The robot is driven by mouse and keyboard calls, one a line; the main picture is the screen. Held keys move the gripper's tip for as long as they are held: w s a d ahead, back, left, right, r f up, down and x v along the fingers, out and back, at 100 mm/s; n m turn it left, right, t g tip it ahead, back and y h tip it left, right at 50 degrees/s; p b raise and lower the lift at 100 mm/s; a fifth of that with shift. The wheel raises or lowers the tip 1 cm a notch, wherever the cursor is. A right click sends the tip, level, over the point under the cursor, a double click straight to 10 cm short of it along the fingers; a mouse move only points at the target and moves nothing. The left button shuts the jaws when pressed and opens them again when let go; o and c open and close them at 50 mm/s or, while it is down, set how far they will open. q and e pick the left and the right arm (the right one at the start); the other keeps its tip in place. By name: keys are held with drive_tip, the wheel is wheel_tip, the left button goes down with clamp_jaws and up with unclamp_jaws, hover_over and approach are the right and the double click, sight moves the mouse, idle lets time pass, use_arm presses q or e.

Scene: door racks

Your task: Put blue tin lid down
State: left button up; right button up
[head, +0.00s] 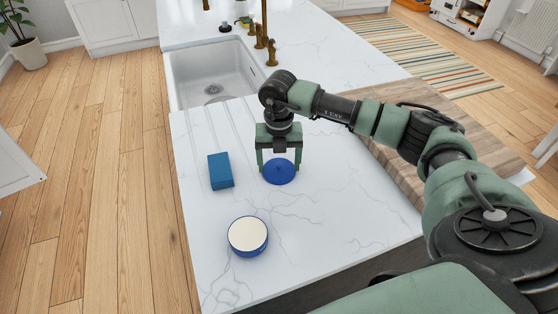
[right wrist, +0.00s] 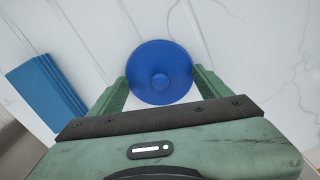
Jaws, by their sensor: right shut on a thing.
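The blue tin lid (head: 279,173) is a round blue disc with a small knob in its middle. It also shows in the right wrist view (right wrist: 160,82), between the two fingers. My right gripper (head: 279,168) points down over the counter and is shut on the lid, one finger at each side of its rim. The lid lies about level, at or just above the white counter; I cannot tell whether it touches. A round blue tin (head: 248,236) with a cream top face stands nearer to me, apart from the lid. My left gripper is not in view.
A blue box (head: 221,171) lies on the marble counter (head: 330,230) left of my gripper, and also shows in the wrist view (right wrist: 46,92). A sink (head: 213,75) with brass taps is behind. A wooden board (head: 395,165) lies to the right. The counter between lid and board is clear.

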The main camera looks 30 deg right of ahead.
sight(279, 164)
drive_tip(key=shift+f, duration=0.25)
drive_tip(key=o, duration=1.3)
drive_tip(key=shift+r, duration=0.15)
wheel_tip(279, 164, up, 12)
drive_tip(key=b, duration=0.3)
